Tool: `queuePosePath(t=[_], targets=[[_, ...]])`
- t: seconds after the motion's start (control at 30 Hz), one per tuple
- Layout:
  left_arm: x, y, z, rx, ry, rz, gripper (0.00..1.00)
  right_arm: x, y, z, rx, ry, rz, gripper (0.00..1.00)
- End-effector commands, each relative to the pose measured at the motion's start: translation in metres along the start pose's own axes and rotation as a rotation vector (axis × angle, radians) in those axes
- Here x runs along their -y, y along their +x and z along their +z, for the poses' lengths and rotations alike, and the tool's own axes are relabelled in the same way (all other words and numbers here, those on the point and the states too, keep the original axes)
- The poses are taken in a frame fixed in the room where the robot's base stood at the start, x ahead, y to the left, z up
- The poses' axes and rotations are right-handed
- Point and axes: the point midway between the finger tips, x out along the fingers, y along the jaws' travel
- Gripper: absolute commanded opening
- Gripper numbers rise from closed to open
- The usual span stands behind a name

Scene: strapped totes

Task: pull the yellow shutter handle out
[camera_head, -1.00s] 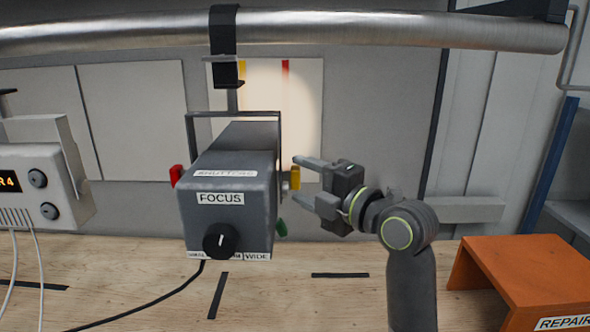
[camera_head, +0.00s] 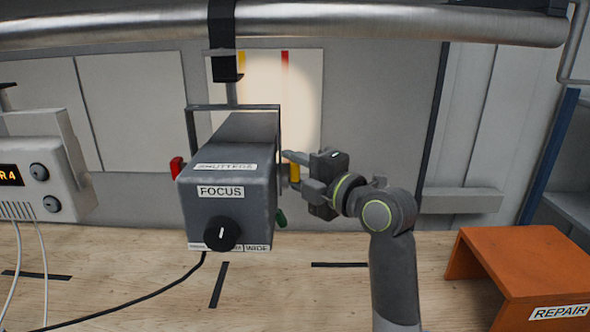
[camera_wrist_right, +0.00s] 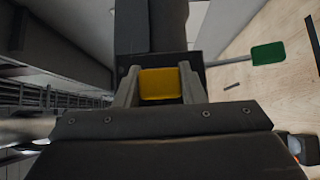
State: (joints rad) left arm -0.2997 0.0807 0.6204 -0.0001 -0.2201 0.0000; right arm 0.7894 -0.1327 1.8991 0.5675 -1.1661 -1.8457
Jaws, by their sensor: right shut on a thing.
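The yellow shutter handle (camera_head: 294,172) sticks out from the right side of the grey spotlight body (camera_head: 229,190). My right gripper (camera_head: 296,170) reaches in from the right and its fingers are around the handle, hiding part of it. In the right wrist view, the yellow handle (camera_wrist_right: 159,84) lies between the two fingertips, shut on it, close to the dark lamp body (camera_wrist_right: 150,25). My left gripper is not in view.
A red handle (camera_head: 176,168) is on the lamp's left side and a green handle (camera_head: 281,218) is low on its right. A metal pipe (camera_head: 400,31) runs overhead. A control box (camera_head: 45,170) stands left; an orange stand (camera_head: 515,262) stands right.

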Motion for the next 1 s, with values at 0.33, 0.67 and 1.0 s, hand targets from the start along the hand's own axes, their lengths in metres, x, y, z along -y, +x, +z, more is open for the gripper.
queuePosePath(t=[0.33, 0.67, 1.0], targets=[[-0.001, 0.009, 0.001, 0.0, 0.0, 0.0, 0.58, 0.003, -0.012, 0.013, 0.003, -0.003, -0.001, 0.0], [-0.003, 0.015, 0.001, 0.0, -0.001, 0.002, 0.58, 0.001, -0.027, 0.027, 0.001, 0.0, -0.001, 0.0], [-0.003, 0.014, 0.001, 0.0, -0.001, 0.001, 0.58, 0.001, -0.027, 0.027, 0.002, 0.0, -0.002, 0.5]])
